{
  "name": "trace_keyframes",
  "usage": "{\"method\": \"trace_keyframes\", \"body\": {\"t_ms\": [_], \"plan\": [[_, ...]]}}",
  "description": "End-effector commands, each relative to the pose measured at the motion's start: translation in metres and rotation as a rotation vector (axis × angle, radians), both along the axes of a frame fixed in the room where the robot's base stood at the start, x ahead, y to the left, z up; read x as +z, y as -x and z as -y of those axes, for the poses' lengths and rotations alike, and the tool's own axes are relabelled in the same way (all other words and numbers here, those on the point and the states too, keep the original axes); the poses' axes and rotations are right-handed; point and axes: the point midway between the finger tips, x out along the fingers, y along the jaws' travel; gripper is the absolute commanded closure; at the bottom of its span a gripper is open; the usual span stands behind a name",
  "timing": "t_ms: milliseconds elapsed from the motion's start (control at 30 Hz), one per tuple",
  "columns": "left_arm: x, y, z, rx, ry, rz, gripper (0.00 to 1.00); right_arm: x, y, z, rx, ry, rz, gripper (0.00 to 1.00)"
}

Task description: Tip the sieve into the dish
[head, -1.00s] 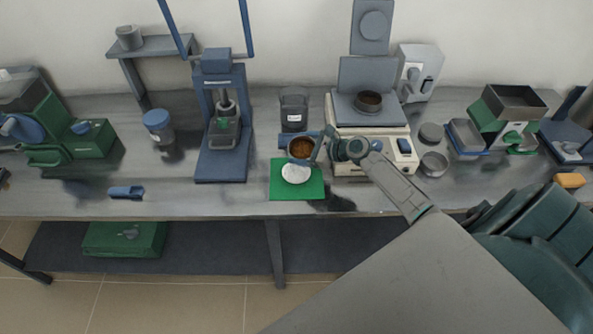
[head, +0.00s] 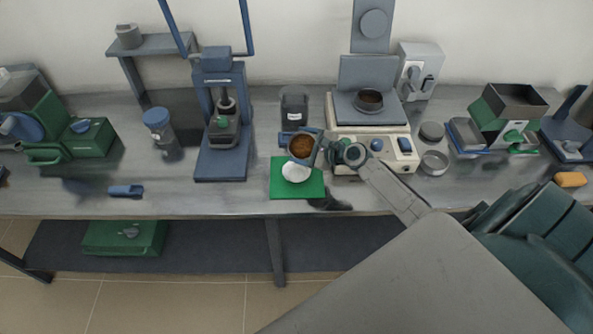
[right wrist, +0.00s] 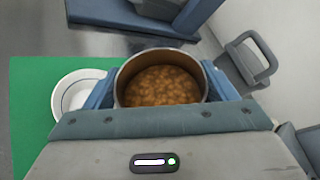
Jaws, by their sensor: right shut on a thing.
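The sieve (head: 302,146) is a small round dark-rimmed pan with brown granules in it. My right gripper (head: 305,150) is shut on it, with blue fingers on both sides of its wall. In the right wrist view the sieve (right wrist: 128,72) is upright and its granules lie inside. The white round dish (head: 296,174) sits on a green mat (head: 313,190), just in front of the sieve in the head view. In the right wrist view the dish (right wrist: 70,98) shows left of the sieve, partly hidden by a finger. My left gripper is not in view.
A balance-like device (head: 345,130) with a dark ring on top stands right of the sieve. A dark container (head: 293,107) stands behind it. A blue press (head: 222,165) stands to the left. Bench space between the press and the blue scoop (head: 126,191) is clear.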

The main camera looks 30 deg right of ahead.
Motion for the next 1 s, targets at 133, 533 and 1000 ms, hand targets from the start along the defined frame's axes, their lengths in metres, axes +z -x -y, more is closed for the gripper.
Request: {"method": "trace_keyframes", "body": {"t_ms": [133, 533, 1000], "plan": [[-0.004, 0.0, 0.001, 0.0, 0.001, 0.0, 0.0, 0.001, 0.001, -0.001, 0.0, 0.05, 0.036, 0.63], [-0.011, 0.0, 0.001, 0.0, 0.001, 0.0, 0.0, 0.001, 0.002, -0.004, 0.0, 0.113, 0.085, 0.63], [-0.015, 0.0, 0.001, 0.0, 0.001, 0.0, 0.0, 0.003, 0.003, -0.005, 0.001, 0.17, 0.125, 0.63]]}}
